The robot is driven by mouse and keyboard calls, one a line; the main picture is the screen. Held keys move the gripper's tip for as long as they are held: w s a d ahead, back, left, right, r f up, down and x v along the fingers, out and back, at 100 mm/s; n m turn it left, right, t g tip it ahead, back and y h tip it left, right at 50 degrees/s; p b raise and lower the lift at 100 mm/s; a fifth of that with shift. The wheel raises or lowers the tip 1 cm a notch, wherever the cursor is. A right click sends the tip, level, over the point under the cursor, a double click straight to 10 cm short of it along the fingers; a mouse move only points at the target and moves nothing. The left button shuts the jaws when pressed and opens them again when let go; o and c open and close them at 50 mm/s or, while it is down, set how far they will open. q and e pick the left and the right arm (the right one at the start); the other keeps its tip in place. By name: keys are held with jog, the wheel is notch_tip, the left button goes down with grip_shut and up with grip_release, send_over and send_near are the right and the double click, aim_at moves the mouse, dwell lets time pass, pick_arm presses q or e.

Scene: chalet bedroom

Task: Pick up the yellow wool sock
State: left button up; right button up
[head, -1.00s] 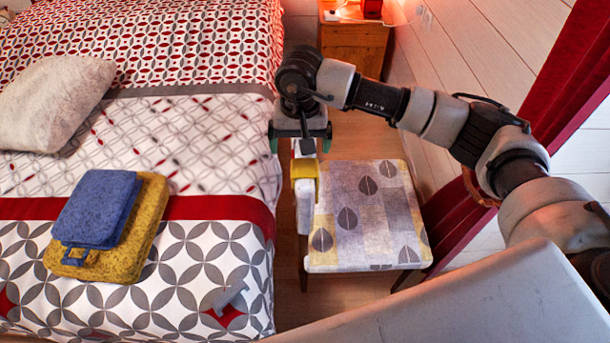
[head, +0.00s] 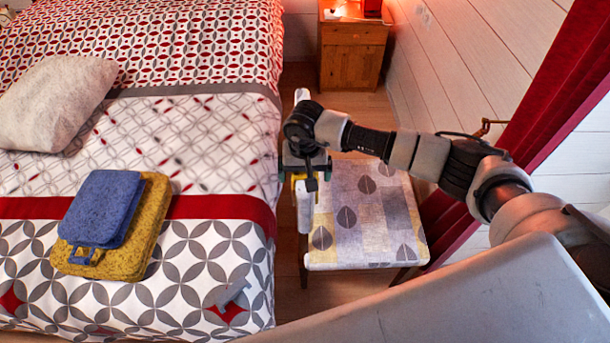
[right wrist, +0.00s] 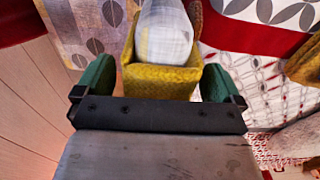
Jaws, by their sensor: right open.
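The yellow wool sock (right wrist: 160,82) hangs over the white padded armrest (head: 304,215) of the chair beside the bed. In the right wrist view it lies between the two green fingers of my right gripper (right wrist: 155,88), which is open with a gap on each side. In the head view my right gripper (head: 306,172) is directly over the sock and hides most of it. My left gripper is not in view.
The chair seat (head: 355,225) with leaf print is bare. The bed, left of the chair, holds a blue folded cloth (head: 100,208) on a mustard one (head: 147,225) and a pillow (head: 52,100). A red curtain (head: 545,95) hangs at the right.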

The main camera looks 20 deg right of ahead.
jog(key=c, duration=1)
jog(key=shift+r, duration=0.15)
